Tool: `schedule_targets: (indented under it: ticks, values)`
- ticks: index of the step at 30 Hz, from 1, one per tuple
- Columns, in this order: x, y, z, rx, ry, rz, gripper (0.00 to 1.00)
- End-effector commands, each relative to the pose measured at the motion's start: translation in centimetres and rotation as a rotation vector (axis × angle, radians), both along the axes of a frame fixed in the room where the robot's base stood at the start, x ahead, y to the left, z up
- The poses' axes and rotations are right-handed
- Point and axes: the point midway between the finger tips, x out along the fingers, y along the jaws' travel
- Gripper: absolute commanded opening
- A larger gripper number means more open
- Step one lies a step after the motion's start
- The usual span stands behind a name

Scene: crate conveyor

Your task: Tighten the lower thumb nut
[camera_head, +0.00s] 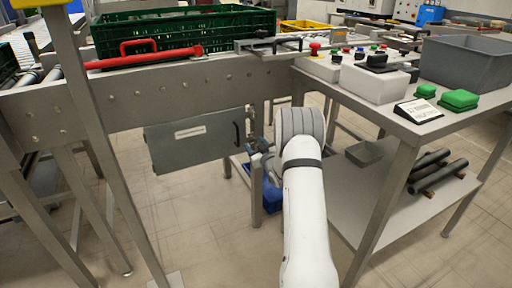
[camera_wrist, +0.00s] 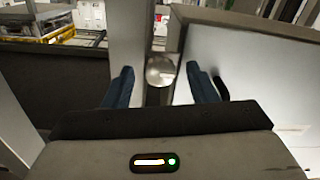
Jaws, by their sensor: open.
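A round metal knob, which looks like a thumb nut (camera_wrist: 160,70), shows in the wrist view at the top of a narrow metal piece. I cannot tell whether it is the lower one. My gripper (camera_wrist: 160,84) is open, with one dark blue finger on each side of the nut and gaps on both sides. In the head view my gripper (camera_head: 256,150) is small and partly hidden by my wrist, at the right end of a grey panel (camera_head: 165,150) with a white label and a black handle. The nut is not clear there.
The conveyor frame (camera_head: 140,105) runs above the panel, with a green crate (camera_head: 185,35) and a red-handled bar (camera_head: 140,60) on top. A steel workbench (camera_head: 395,115) with a control box (camera_head: 372,82) and a grey bin (camera_head: 470,65) stands close right. A blue bin (camera_head: 262,198) sits on the floor below.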

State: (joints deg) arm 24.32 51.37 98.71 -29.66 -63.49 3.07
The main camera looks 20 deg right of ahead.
Motion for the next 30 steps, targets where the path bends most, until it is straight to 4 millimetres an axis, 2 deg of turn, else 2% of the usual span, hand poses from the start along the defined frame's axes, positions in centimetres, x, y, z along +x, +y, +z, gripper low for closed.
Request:
schedule_targets:
  ticks: [7, 23, 30]
  values:
    - [0.1, 0.03, -0.01, 0.001, 0.001, 0.0, 0.52]
    - [0.09, 0.07, -0.01, 0.0, 0.001, 0.001, 0.09]
    - [0.09, 0.09, -0.02, 0.018, 0.002, 0.001, 0.07]
